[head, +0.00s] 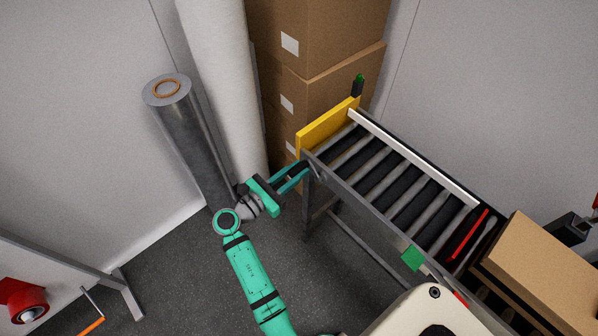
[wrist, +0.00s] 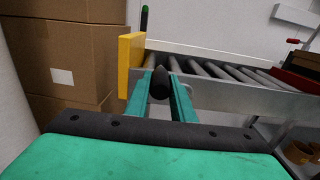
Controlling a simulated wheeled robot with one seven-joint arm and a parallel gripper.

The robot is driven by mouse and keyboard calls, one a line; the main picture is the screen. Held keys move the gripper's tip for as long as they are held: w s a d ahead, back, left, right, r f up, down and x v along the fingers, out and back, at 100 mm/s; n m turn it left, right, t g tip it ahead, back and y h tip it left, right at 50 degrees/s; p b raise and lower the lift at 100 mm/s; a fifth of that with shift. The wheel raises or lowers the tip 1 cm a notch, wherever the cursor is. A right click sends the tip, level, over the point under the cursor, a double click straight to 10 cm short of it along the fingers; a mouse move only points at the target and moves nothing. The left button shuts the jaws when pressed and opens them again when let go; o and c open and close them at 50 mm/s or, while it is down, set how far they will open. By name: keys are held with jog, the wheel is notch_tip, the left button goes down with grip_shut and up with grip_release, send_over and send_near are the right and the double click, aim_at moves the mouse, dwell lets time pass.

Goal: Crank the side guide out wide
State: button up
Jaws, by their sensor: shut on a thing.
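My gripper (head: 303,168) is at the near left corner of the roller conveyor (head: 395,196), just below the yellow end plate (head: 327,127). In the wrist view its two teal fingers (wrist: 160,92) are shut on a dark round crank handle (wrist: 161,83) in front of the conveyor frame. The rest of the crank is hidden by the fingers. The side guide (head: 415,157) is a long white rail along the conveyor's far side; it also shows in the wrist view (wrist: 215,50). The rollers between it and the near frame are bare.
A cardboard box (head: 540,262) sits at the conveyor's right end, past a red strip (head: 468,236). Stacked cartons (head: 310,95), a white roll (head: 222,80) and a grey roll (head: 185,135) stand behind my arm.

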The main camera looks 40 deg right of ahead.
jog(key=shift+w+f, duration=0.4)
jog(key=shift+f, duration=0.05)
jog(key=shift+w+f, duration=0.2)
jog(key=shift+f, duration=0.35)
notch_tip(320, 180, down, 2)
jog(key=shift+f, duration=0.15)
jog(key=f, duration=0.3)
jog(key=shift+s+f, duration=0.1)
jog(key=shift+s, duration=0.3)
